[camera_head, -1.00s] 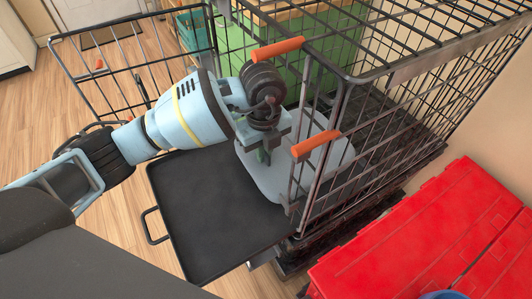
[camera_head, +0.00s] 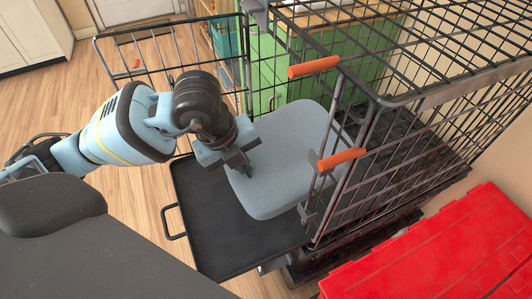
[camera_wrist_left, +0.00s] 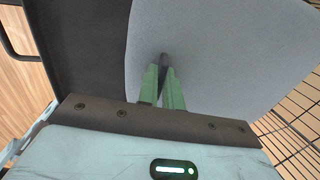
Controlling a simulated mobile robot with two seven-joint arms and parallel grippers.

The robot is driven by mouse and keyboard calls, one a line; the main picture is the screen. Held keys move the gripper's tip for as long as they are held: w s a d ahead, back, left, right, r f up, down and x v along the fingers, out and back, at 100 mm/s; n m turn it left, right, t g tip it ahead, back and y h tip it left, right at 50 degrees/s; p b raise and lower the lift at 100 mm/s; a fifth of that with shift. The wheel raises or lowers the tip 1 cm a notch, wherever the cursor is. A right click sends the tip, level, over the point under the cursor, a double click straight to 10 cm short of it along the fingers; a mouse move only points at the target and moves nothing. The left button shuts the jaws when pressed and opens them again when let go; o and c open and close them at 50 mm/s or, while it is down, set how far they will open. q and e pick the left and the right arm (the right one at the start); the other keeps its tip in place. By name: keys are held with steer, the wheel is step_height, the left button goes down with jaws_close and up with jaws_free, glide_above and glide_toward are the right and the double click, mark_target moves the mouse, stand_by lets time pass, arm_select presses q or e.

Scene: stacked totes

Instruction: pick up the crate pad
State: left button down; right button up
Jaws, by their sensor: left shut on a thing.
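The crate pad (camera_head: 285,150) is a light grey-blue rounded cushion. In the head view it is partly over the black pulled-out tray (camera_head: 215,225) and partly inside the wire crate (camera_head: 400,150). My left gripper (camera_head: 246,170) is at the pad's left part, shut on it. In the left wrist view the green fingers (camera_wrist_left: 163,85) pinch a dark fold in the pad (camera_wrist_left: 220,50). The pad's far right part is behind the crate's bars. My right gripper is not in view.
The crate's open wire door (camera_head: 170,70) stands at the left, with orange latches (camera_head: 314,67) on the front frame. Red totes (camera_head: 440,255) are at the lower right. A green cabinet (camera_head: 275,75) is behind the crate. Wooden floor shows at the left.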

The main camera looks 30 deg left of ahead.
arm_select(q)
steer(key=s+a+r+g+y+p, duration=0.1)
steer(key=s+a+r+g+y, duration=0.1)
steer(key=s+a, duration=0.6)
steer(key=shift+s+a+g, duration=0.15)
steer(key=shift+s+g, duration=0.25)
steer(key=shift+s, duration=1.35)
